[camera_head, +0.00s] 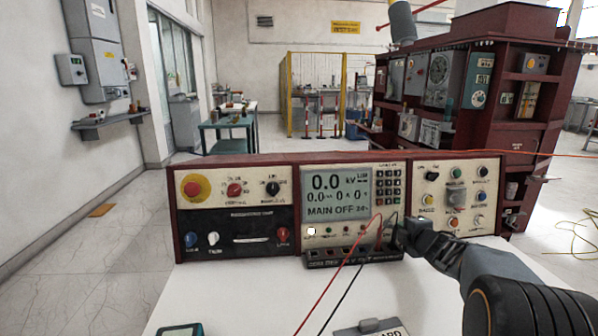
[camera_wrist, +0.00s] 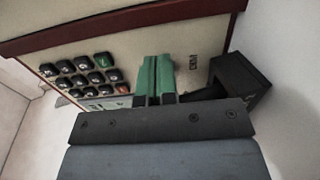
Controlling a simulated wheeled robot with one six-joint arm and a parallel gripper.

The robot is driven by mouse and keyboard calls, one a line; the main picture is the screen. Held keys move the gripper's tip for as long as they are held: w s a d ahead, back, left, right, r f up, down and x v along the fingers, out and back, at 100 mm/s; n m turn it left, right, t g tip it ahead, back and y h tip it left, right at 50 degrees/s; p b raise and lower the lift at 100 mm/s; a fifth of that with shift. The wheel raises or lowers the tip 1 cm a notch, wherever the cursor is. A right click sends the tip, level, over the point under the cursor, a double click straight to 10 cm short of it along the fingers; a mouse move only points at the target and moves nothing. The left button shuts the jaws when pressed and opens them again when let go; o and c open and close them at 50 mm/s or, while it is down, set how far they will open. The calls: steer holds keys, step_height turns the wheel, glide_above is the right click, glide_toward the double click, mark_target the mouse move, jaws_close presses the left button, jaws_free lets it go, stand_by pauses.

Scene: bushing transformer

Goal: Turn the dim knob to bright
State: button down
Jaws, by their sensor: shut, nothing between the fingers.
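The control panel shows in the head view with several small knobs. A black knob (camera_head: 272,188) is on its left section, beside a red knob (camera_head: 234,190). Another black knob (camera_head: 482,171) is at the upper right section. The labels are too small to tell which is the dim knob.
The display (camera_head: 337,193) reads MAIN OFF. A keypad (camera_head: 388,187) is beside it and shows left of the fingers in the wrist view (camera_wrist: 85,75). A red lead (camera_head: 338,270) and a black lead hang in front. The white table (camera_head: 230,300) is mostly clear.

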steer(key=shift+w+a+r, duration=0.2)
steer(key=shift+r, duration=0.05)
stand_by(0.5)
steer(key=shift+f, duration=0.2)
stand_by(0.5)
steer(key=shift+d+r, duration=0.15)
steer(key=shift+d, duration=0.15)
steer(key=shift+s, duration=0.1)
steer(key=shift+s+d+f, duration=0.2)
steer(key=shift+s+f, duration=0.05)
steer(key=shift+s, duration=0.05)
steer(key=p+v, duration=0.1)
steer(key=v, duration=0.2)
steer(key=shift+s+d+r, duration=0.1)
steer(key=shift+s+d, duration=0.05)
steer(key=shift+d, duration=0.1)
steer(key=shift+s, duration=0.6)
steer(key=shift+r, duration=0.1)
